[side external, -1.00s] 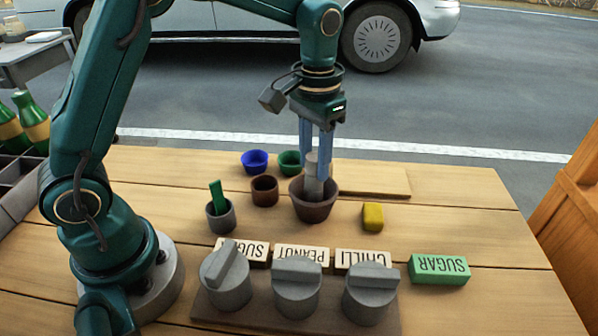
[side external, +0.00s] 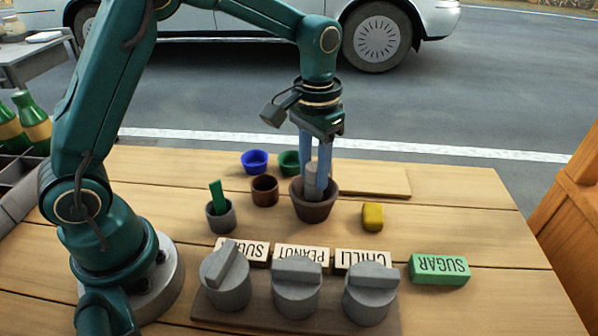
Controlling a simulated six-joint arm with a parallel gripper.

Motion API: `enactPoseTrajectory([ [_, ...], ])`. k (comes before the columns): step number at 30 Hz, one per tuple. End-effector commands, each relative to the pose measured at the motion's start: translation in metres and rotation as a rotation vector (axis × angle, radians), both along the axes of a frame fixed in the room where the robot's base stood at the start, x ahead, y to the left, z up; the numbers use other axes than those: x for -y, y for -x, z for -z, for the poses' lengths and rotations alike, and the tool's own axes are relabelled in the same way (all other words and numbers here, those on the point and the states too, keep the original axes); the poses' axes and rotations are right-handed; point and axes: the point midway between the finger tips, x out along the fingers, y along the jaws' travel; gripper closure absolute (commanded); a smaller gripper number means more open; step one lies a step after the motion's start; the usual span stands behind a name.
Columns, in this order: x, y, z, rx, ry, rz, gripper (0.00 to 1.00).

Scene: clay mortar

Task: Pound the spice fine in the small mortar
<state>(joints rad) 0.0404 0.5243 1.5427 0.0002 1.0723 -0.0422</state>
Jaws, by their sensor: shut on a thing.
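A brown clay mortar (side external: 314,210) stands on the wooden table near the middle. My gripper (side external: 314,180) points straight down over it, its blue fingers shut on a grey pestle (side external: 311,178). The lower end of the pestle is inside the mortar, hidden by the near wall. The fingertips reach about the mortar's rim. The spice inside the mortar cannot be seen from here.
Small blue (side external: 255,161), green (side external: 289,162) and brown (side external: 264,189) bowls stand close by. A grey cup (side external: 220,216) holds a green stick.

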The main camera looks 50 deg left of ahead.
Motion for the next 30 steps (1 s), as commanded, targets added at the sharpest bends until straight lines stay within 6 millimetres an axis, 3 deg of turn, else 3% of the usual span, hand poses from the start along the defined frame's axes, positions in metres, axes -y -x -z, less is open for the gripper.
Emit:
enactPoseTrajectory([
  [12,0.000,0.000,0.000,0.001,0.000,0.000,1.00],
  [22,0.000,0.000,-0.019,0.002,0.000,0.000,1.00],
  [30,0.000,0.000,-0.020,0.001,0.000,0.000,1.00],
])
